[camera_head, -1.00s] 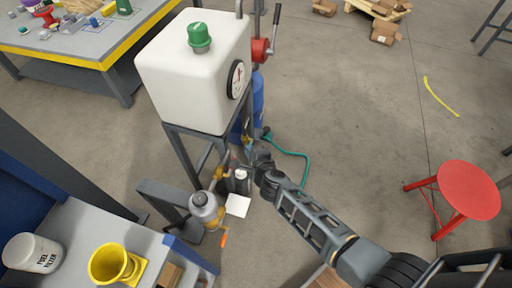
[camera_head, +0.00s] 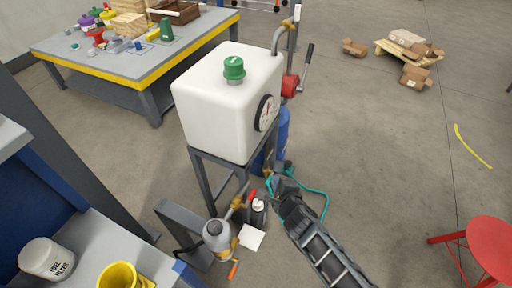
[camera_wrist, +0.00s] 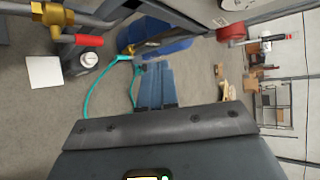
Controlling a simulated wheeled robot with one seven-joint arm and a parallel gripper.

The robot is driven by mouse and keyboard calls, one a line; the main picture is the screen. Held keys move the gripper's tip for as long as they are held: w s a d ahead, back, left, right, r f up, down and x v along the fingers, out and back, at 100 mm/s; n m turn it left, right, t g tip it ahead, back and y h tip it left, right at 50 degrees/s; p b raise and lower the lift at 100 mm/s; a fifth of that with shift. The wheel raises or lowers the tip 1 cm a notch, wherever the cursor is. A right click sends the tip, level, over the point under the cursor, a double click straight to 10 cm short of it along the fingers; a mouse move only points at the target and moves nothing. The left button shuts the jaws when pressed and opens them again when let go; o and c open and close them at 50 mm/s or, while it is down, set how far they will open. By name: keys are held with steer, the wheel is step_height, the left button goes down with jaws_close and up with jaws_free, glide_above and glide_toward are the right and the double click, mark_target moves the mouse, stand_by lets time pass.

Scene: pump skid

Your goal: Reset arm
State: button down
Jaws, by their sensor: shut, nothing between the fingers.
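My arm reaches in from the bottom right of the head view, and my gripper (camera_head: 274,182) is at its far end, near the legs of the tank stand. In the wrist view my gripper (camera_wrist: 156,66) shows as blue-grey fingers lying together, shut, with nothing between them. The fingers point toward the hose and blue cylinder area and appear to touch nothing, though the exact gap is hard to judge.
A white tank (camera_head: 215,105) with green cap stands on a grey frame (camera_head: 205,170). A red-handled valve (camera_wrist: 88,41), black bottle (camera_head: 258,210), grey filter bowl (camera_head: 218,238) and teal hose (camera_head: 326,205) are close by. A red stool (camera_head: 490,245) is right; open floor lies between.

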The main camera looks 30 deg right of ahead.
steer(key=s+a+r+n+t, duration=0.1)
steer(key=s+r+n, duration=0.35)
steer(key=s, duration=0.65)
steer(key=s+a+r+n+t, duration=0.1)
steer(key=s+r+n, duration=0.4)
steer(key=s, duration=0.6)
steer(key=s+a+r+n+y, duration=0.1)
steer(key=s+a+r+n, duration=0.2)
steer(key=s+r+n, duration=0.5)
steer(key=s+a+r+n+t+y+b, duration=0.1)
steer(key=s+a+r+n, duration=0.3)
steer(key=s+r+n, duration=0.4)
step_height(320, 180, up, 3)
steer(key=shift+r+y, duration=0.1)
steer(key=shift+y, duration=0.7)
steer(key=shift+a, duration=0.15)
